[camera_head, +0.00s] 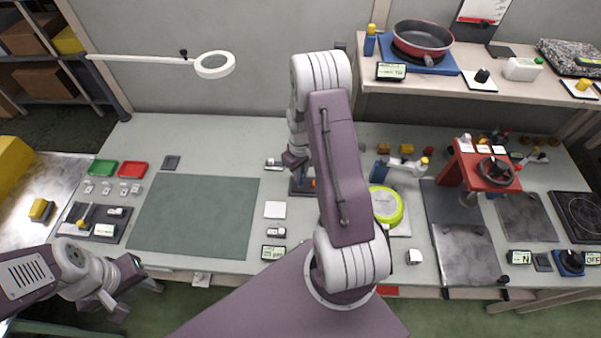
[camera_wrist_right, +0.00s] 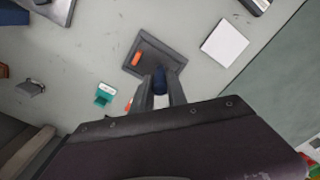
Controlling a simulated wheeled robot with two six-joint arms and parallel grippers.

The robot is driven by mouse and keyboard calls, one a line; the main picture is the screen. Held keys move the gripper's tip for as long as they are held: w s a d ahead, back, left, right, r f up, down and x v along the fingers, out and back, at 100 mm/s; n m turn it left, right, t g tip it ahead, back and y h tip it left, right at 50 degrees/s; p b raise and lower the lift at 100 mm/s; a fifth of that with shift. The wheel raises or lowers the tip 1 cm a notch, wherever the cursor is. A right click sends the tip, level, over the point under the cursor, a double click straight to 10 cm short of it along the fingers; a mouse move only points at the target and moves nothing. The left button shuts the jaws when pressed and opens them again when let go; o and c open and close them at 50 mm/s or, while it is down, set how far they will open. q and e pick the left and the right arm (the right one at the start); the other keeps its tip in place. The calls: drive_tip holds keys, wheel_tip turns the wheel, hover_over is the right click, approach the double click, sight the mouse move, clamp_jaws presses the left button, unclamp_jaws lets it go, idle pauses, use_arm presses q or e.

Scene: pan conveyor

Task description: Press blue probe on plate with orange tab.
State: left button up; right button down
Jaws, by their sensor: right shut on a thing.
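The dark grey square plate (camera_wrist_right: 163,50) with an orange tab (camera_wrist_right: 137,58) lies on the worktable in the right wrist view. In the head view, the plate's dark edge (camera_head: 296,189) and a bit of orange show beside my right arm, which hides the rest. My right gripper (camera_wrist_right: 159,84) is shut on the blue probe (camera_wrist_right: 158,78), whose dark blue end shows between the fingers. The probe overlaps the plate's near edge in this view; I cannot tell whether they touch. My left arm's end (camera_head: 110,298) is at the table's lower left edge; its jaws are unclear.
A white square (camera_wrist_right: 225,43) and a teal piece (camera_wrist_right: 105,94) lie near the plate. A wide green-grey mat (camera_head: 195,215) lies to the left, bare. A lime-rimmed round pan (camera_head: 386,205) and a red stand (camera_head: 482,168) are to the right of my right arm.

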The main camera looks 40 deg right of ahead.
wheel_tip(320, 180, up, 7)
drive_tip(key=p, duration=0.6)
drive_tip(key=shift+s, duration=0.1)
